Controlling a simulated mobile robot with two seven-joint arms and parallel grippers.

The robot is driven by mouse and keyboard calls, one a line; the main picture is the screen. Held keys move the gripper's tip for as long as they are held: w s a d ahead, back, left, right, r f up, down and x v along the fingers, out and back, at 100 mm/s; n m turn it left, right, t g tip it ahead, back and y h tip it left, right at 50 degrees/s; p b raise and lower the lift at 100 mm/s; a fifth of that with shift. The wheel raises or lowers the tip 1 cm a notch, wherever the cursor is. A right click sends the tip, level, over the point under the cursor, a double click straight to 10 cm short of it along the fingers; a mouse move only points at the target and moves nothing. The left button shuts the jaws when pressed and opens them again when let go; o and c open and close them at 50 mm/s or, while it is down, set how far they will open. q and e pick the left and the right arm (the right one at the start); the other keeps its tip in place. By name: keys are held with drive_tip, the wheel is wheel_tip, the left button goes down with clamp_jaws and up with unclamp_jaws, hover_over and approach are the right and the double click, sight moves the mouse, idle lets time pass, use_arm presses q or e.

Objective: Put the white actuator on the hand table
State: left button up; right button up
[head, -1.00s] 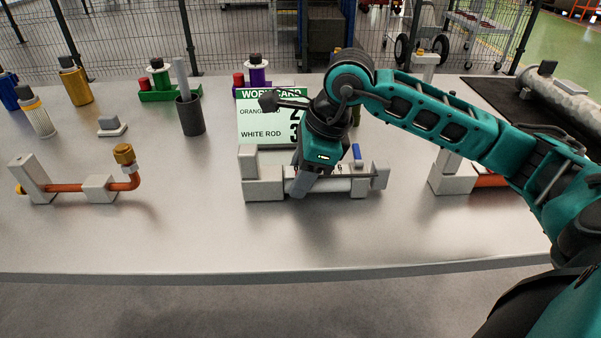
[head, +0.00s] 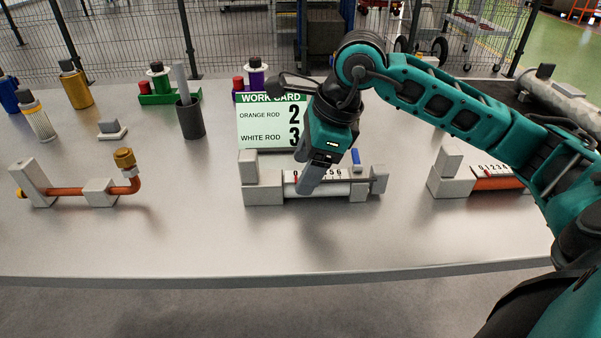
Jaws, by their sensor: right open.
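The white actuator is a white rod (head: 335,188) lying level between grey blocks at the middle of the workbench. A number scale (head: 331,174) runs behind it, with a small red mark near the left end and a blue tab (head: 355,156) near the right. My right gripper (head: 306,188) points down over the rod's left part and hides some of the scale's numbers. It is open; whether it touches the rod is not clear. My left gripper is not in view. I cannot tell which surface is the hand table.
A work card (head: 262,112) behind the rod reads orange rod 2, white rod 3. An orange rod fixture (head: 493,184) is at the right, partly behind my arm. A copper pipe fixture (head: 70,191) is at the left. The bench front (head: 200,245) is clear.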

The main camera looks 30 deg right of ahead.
sight(323, 188)
use_arm(q)
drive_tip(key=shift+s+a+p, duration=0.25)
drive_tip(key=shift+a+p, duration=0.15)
drive_tip(key=shift+p, duration=0.1)
use_arm(e)
drive_tip(key=v, duration=0.8)
drive_tip(key=shift+r, duration=0.35)
drive_tip(key=shift+s, duration=0.1)
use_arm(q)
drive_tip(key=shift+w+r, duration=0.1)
